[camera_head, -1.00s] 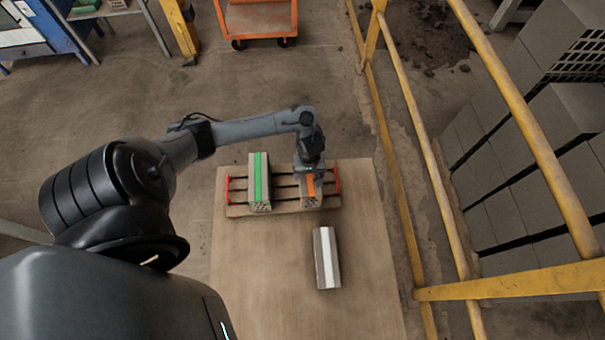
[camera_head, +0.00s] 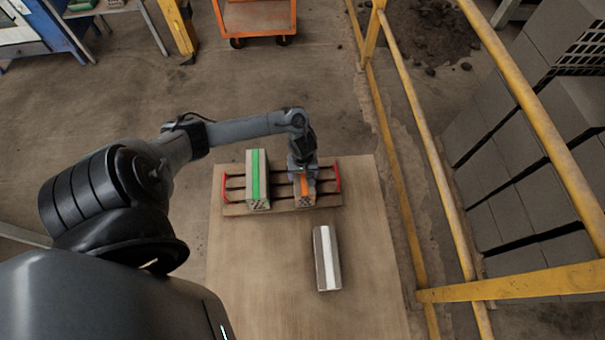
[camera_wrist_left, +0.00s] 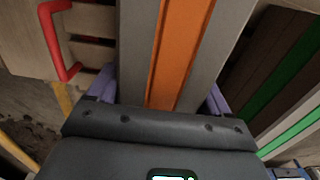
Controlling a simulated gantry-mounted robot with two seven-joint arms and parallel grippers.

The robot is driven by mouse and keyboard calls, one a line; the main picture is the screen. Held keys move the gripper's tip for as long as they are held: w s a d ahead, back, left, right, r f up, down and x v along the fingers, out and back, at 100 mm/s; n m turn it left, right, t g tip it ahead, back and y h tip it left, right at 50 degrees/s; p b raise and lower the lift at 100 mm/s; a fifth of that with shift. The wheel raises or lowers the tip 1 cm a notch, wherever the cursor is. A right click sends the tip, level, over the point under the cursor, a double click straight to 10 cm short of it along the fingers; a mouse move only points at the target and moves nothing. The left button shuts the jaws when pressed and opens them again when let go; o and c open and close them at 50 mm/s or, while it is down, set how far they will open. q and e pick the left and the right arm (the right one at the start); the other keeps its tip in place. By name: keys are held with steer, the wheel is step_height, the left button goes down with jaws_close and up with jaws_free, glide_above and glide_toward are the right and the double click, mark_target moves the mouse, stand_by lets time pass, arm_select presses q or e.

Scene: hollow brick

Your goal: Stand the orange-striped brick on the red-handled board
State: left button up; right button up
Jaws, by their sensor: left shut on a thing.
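The orange-striped brick (camera_head: 307,188) is grey with an orange band along its top. It is at the right part of the red-handled board (camera_head: 279,202), inside the right red handle. My left gripper (camera_head: 302,171) is shut on this brick from above. In the left wrist view, the brick (camera_wrist_left: 180,45) runs away between the two purple fingers (camera_wrist_left: 160,95), orange stripe up. I cannot tell whether its underside touches the board's slats or hangs just above. A red handle (camera_wrist_left: 56,45) shows beside it in the wrist view. My right gripper is not in view.
A green-striped brick (camera_head: 258,180) stands on the left part of the board, with a gap to the orange-striped one. A white-striped brick (camera_head: 327,260) lies on the wooden table top (camera_head: 260,270), nearer me. Yellow railings (camera_head: 412,150) run along the right.

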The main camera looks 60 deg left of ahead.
arm_select(q)
steer(key=shift+w, duration=0.1)
steer(key=o, duration=1.8)
